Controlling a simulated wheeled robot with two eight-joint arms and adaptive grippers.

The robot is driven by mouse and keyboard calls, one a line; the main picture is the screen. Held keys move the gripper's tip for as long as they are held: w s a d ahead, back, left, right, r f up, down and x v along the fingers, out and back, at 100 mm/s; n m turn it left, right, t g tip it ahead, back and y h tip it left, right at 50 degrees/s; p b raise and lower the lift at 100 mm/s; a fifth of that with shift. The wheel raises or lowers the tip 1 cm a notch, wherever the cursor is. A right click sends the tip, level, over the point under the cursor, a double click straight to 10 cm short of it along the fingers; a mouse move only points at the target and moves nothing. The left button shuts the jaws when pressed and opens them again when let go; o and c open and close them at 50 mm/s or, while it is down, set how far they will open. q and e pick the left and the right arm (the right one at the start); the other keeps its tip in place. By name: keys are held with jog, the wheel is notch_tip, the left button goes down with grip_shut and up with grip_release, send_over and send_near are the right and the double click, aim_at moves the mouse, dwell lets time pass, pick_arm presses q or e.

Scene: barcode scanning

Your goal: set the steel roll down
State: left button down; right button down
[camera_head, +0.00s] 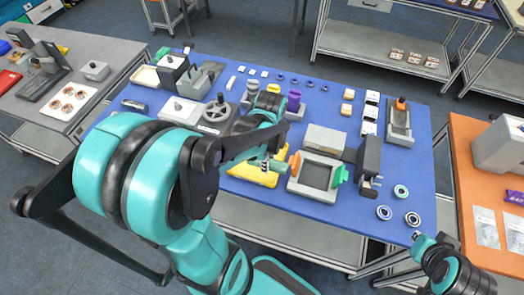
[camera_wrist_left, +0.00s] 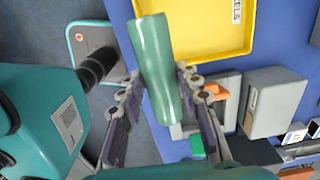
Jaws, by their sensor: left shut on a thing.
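The steel roll (camera_wrist_left: 158,75) is a smooth, shiny cylinder with a greenish tint in the left wrist view. It stands out between the two fingers of my left gripper (camera_wrist_left: 162,92), which is shut on it. In the head view my left gripper (camera_head: 271,163) is over the blue table near its front edge, beside the yellow tray (camera_head: 250,175). The roll is small and mostly hidden there. The yellow tray (camera_wrist_left: 215,28) with lettering shows beyond the roll in the left wrist view. My right gripper (camera_head: 418,237) is at the lower right, off the table; its opening is unclear.
A grey fixture (camera_head: 315,175) with orange and green grips stands right of my left gripper. A dark scanner-like block (camera_head: 369,160) is beside it. Bearing rings (camera_head: 384,212) lie at the right front. A handwheel device (camera_head: 216,110) stands behind. My left arm covers the left front.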

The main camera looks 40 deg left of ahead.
pick_arm(q)
jog(key=w+a+f, duration=0.1)
jog(key=a+f, duration=0.1)
jog(key=w+a+f+b, duration=0.1)
jog(key=w+a, duration=0.1)
jog(key=a, duration=0.1)
jog(key=w+a+f+b, duration=0.1)
jog(key=w+a+f, duration=0.1)
jog(key=a, duration=0.1)
jog(key=shift+f, duration=0.35)
notch_tip(320, 180, down, 4)
jog(key=shift+f+b, duration=0.1)
jog(key=shift+b, duration=0.5)
jog(key=shift+d, duration=0.1)
jog(key=c, duration=1.5)
grip_release()
jog(key=shift+f, duration=0.1)
jog(key=o, duration=0.4)
jog(key=shift+o, duration=0.2)
